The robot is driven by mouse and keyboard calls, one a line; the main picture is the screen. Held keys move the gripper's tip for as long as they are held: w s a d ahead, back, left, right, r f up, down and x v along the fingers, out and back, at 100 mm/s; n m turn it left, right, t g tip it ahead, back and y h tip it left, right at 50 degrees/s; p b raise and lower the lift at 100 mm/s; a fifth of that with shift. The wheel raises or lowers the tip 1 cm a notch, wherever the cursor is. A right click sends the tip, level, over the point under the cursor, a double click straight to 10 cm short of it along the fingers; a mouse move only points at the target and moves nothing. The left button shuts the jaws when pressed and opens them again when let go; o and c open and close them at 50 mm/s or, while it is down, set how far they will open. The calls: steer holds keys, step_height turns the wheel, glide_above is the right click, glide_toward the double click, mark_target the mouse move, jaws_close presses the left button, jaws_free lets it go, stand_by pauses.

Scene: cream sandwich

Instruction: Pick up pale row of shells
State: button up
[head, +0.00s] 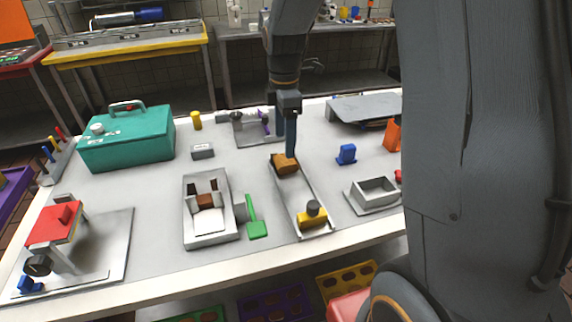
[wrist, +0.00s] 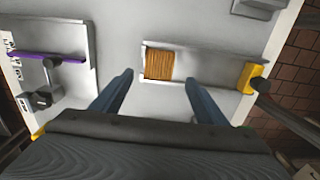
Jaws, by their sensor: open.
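A ribbed tan-orange row of shells (head: 284,166) lies at the far end of a long narrow tray (head: 311,190). It also shows in the wrist view (wrist: 158,65), between the walls of the tray (wrist: 205,69). My gripper (head: 290,153) is over that far end, and in the head view it covers part of the row. In the wrist view my gripper (wrist: 159,82) is open and empty, its two fingers spread wider than the row. The row lies ahead of the fingertips there, between their lines. I cannot tell the exact height gap.
A yellow block with a dark knob (head: 312,215) sits at the tray's near end. A white box (head: 209,235) with pale and brown contents and a green paddle (head: 256,229) stand left. A blue piece (head: 346,154) and grey bin (head: 374,192) stand right. A teal case (head: 128,143) is further left.

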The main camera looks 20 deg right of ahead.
mark_target(286, 163)
steer(key=shift+w+d+f+p, duration=0.1)
steer(key=shift+f+p, duration=0.55)
steer(key=shift+f, duration=1.3)
steer(key=shift+d+f+p, duration=0.1)
steer(key=shift+f+p, duration=0.55)
steer(key=shift+f, duration=1.25)
steer(key=c, duration=1.1)
steer(key=shift+c, duration=0.2)
steer(key=shift+r, duration=0.15)
